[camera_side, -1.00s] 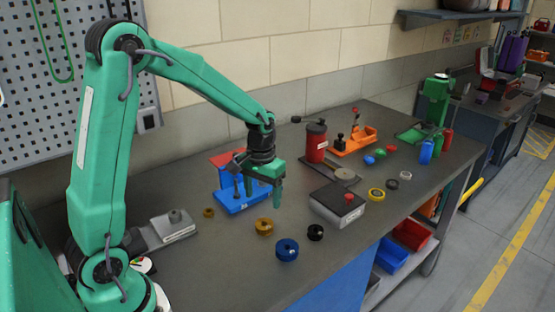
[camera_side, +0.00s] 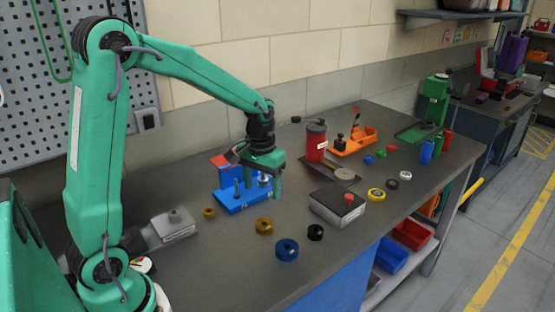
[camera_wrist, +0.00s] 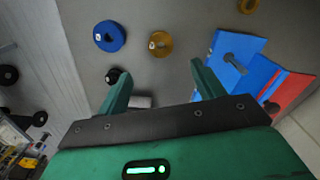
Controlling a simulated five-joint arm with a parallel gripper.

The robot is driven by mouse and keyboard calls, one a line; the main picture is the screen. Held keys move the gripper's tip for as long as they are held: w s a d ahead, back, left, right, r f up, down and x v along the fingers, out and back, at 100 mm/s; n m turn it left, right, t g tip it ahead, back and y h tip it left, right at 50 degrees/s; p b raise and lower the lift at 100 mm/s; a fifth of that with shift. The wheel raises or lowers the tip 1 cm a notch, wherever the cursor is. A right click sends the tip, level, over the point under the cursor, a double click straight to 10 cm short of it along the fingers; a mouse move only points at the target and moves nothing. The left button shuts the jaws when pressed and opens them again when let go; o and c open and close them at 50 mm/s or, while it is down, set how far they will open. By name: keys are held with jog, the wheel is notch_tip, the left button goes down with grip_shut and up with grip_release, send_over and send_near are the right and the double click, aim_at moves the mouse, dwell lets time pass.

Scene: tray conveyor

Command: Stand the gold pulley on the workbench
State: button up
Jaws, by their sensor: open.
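The gold pulley (camera_side: 264,226) rests on the workbench (camera_side: 225,265), behind the blue pulley and in front of the blue fixture. It also shows in the wrist view (camera_wrist: 160,43), beyond the fingertips and clear of them. My gripper (camera_side: 264,190) is open above the bench, beside the blue fixture and behind the gold pulley. In the wrist view its two green fingers (camera_wrist: 161,72) are spread apart with nothing held between them. A smaller gold ring (camera_side: 209,213) lies further left on the bench.
A blue pulley (camera_side: 287,250) and a black ring (camera_side: 315,232) lie near the front edge. The blue fixture (camera_side: 240,200) with pegs stands behind. A grey box with a red button (camera_side: 337,207) is to the right. Bare bench lies at the front left.

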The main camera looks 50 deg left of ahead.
jog(key=s+d+r+m+t, duration=0.2)
jog(key=s+d+r, duration=0.1)
jog(key=s+r, duration=0.3)
jog(key=s+d+r+m+t, duration=0.2)
jog(key=s+r, duration=0.3)
jog(key=s, duration=0.5)
jog(key=shift+s+d+r+t, duration=0.3)
jog(key=shift+d+r+t, duration=0.1)
jog(key=shift+d+t, duration=0.45)
